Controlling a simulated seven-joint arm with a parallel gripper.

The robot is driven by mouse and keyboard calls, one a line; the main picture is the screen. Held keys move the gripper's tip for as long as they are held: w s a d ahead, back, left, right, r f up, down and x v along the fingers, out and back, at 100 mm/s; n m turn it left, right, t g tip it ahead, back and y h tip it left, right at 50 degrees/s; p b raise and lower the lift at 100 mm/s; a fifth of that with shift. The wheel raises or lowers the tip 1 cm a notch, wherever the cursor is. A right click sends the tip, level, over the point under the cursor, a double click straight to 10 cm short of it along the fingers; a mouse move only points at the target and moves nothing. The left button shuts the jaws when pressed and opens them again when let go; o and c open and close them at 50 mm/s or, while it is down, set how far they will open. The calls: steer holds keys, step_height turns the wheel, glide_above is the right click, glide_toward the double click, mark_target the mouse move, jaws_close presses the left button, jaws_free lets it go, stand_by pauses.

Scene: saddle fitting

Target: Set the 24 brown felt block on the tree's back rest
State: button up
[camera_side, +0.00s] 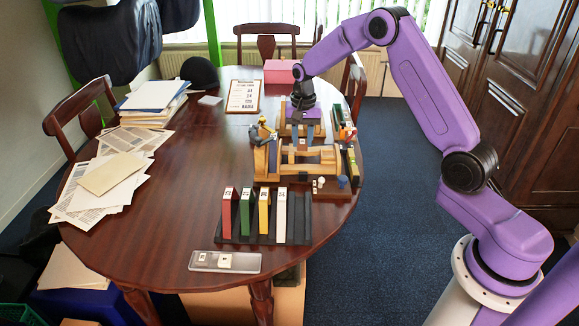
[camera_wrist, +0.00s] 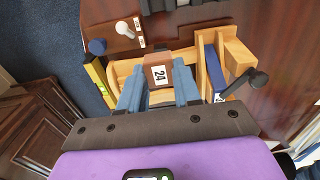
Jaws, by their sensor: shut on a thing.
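The brown felt block (camera_wrist: 157,58), labelled 24, is between the two blue fingers of my gripper (camera_wrist: 158,88) in the wrist view. My gripper is shut on it. In the side view my gripper (camera_side: 302,134) points down behind the middle of the wooden tree (camera_side: 318,170). The wrist view shows the tree (camera_wrist: 125,67) below and around the held block, with a blue piece (camera_wrist: 212,66) in its right part. I cannot tell whether the block touches the tree, nor clearly pick out the back rest.
A dark rack (camera_side: 300,236) with red, green, yellow and white blocks stands in front of the tree. A clear tray (camera_side: 225,262) lies nearer the table edge. A clamp with a black knob (camera_wrist: 258,79) is at the tree's right in the wrist view. The table's middle left is clear.

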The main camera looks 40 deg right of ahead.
steer(key=d, duration=0.4)
steer(key=w+d+r, duration=0.1)
steer(key=d, duration=0.9)
steer(key=shift+w+d+r, duration=0.25)
steer(key=shift+w+r, duration=0.1)
steer(key=shift+f, duration=3.7)
steer(key=shift+f, duration=1.8)
steer(key=o, duration=1.5)
steer(key=shift+r, duration=0.1)
steer(key=shift+r, duration=2.45)
